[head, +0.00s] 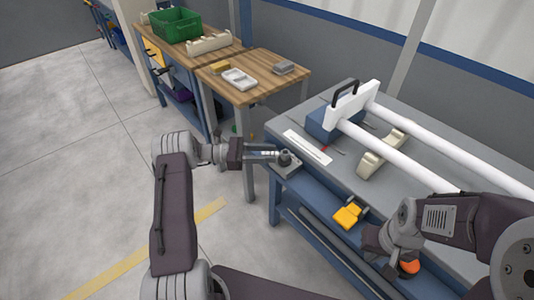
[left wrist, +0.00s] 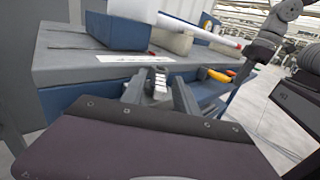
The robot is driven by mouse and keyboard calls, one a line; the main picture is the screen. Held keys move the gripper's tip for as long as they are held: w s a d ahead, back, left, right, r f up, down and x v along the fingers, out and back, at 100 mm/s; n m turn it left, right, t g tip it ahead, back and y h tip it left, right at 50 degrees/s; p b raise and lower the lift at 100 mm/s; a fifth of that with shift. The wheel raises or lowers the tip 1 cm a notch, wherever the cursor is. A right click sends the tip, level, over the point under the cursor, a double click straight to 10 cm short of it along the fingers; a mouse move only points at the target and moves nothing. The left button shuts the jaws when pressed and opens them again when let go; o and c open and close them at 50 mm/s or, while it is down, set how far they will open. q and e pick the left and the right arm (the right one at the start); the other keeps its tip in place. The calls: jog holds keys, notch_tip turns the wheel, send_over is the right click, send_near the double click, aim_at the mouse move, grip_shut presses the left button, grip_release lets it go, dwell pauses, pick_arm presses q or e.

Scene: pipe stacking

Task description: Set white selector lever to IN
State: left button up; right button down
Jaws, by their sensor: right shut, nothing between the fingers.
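The selector is a dark pivot on a grey base plate (head: 287,170) at the bench's near left corner. Its short white lever (left wrist: 160,82) points toward my left gripper in the left wrist view. My left gripper (head: 263,153) reaches in from the left; its two fingers (left wrist: 160,92) stand apart, one on each side of the lever. I cannot tell whether either finger touches it. The IN marking is not readable. My right gripper (head: 375,241) is shut and empty at the bench's front edge; its fingertips are hard to make out.
The grey bench (head: 352,160) carries a white label strip (head: 307,147), a white pipe frame (head: 400,150) and a cream cradle (head: 382,155). A yellow part (head: 348,215) and an orange knob (head: 410,266) are at its front. A wooden table (head: 255,75) stands behind.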

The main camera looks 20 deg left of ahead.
pick_arm(q)
jog(key=shift+a, duration=0.1)
jog(key=v, duration=0.8)
jog(key=shift+s+a, duration=0.2)
jog(key=shift+a, duration=0.2)
jog(key=shift+a, duration=0.1)
